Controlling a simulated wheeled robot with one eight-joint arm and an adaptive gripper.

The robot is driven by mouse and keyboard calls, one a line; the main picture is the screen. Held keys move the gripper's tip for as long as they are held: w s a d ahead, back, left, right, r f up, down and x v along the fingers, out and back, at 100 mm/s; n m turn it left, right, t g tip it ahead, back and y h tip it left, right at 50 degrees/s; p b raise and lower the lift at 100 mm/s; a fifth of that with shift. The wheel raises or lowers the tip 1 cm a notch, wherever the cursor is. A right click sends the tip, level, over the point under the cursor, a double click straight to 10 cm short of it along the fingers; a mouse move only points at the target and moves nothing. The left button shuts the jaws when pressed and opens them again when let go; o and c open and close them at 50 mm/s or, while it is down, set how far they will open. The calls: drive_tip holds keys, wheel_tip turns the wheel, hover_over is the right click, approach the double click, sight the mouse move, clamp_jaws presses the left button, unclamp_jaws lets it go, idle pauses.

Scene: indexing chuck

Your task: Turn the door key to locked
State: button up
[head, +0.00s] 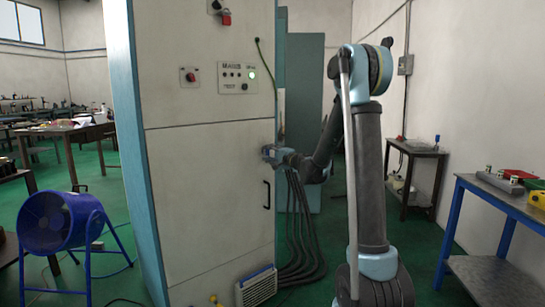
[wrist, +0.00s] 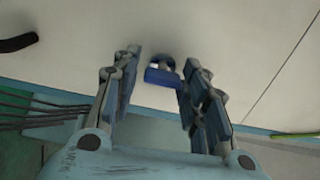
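The cabinet door (head: 215,190) is a pale panel, shut in its frame. In the wrist view, a small blue part with a grey round piece, which looks like the door key (wrist: 160,76), stands on the pale door face (wrist: 235,50). My gripper (head: 270,154) is at the door's right edge in the head view and hides the key there. In the wrist view my gripper (wrist: 160,62) is open, with one finger on each side of the key. The key is nearer the right finger; I cannot tell whether they touch.
A black door handle (head: 267,194) is below my gripper; it also shows in the wrist view (wrist: 18,43). A control panel (head: 238,77) is above. Dark cables (head: 300,235) hang beside the cabinet. A blue fan (head: 60,222) stands left, a blue bench (head: 480,225) right.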

drive_tip(key=shift+o, duration=0.3)
drive_tip(key=shift+d, duration=0.15)
drive_tip(key=v, duration=1.1)
drive_tip(key=shift+s+d, duration=0.2)
drive_tip(key=shift+s, duration=0.1)
